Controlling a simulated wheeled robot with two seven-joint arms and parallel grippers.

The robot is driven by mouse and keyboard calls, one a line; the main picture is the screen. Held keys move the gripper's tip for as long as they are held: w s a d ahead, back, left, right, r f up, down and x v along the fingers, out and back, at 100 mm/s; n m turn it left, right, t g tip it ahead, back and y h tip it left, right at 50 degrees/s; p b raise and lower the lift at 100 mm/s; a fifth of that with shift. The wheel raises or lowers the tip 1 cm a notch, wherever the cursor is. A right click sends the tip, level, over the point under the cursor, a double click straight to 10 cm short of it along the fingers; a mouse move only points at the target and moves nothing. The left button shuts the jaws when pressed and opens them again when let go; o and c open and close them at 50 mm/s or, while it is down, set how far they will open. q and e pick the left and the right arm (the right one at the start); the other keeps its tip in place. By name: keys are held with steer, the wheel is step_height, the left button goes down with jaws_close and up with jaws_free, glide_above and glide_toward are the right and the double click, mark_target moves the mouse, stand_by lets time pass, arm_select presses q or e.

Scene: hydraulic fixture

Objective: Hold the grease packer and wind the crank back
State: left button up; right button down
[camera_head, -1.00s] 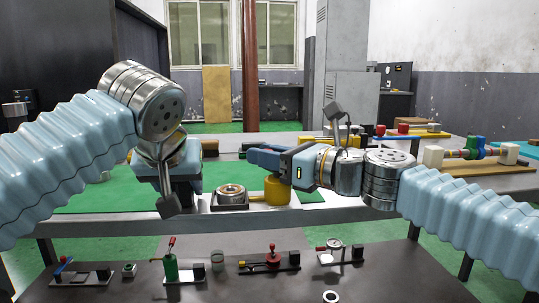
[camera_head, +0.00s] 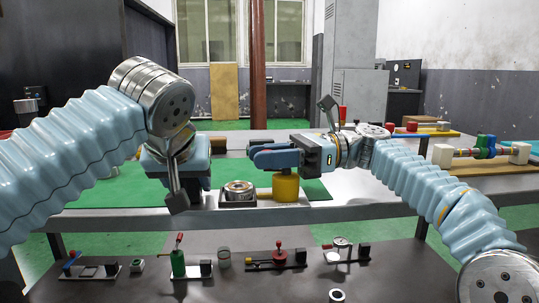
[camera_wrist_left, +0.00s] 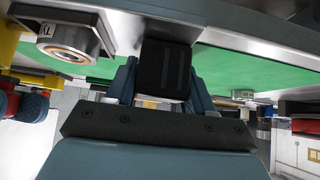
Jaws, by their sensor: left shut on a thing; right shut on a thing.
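The grease packer (camera_head: 238,201) stands on the table, a dark grey block with a silver ring on top. A yellow cylinder (camera_head: 286,188) with a yellow side rod stands at its right. My left gripper (camera_head: 178,183) is at the packer's left; in the left wrist view its fingers (camera_wrist_left: 165,85) are shut on a black block (camera_wrist_left: 165,65), which I take as the packer's grip. The ring block also shows there (camera_wrist_left: 68,40). My right gripper (camera_head: 273,155) is just above the yellow cylinder, fingers pointing left and shut on the crank, which they hide.
A green mat (camera_head: 110,191) covers the table's left part. Several small fixtures, among them a green one with a red lever (camera_head: 178,262), stand on the lower dark bench (camera_head: 240,287). A board with coloured parts (camera_head: 490,167) lies at the right. The floor behind is clear.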

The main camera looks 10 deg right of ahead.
steer(key=shift+s+n+g+h, duration=0.25)
steer(key=shift+n+g, duration=0.45)
steer(key=shift+g, duration=0.35)
steer(key=shift+s+n+g+h, duration=0.15)
steer(key=shift+n+g+h, duration=0.2)
steer(key=shift+n+g, duration=0.55)
steer(key=shift+g, duration=0.25)
steer(key=c, duration=1)
jaws_free()
steer(key=shift+o, duration=0.2)
steer(key=shift+m, duration=0.3)
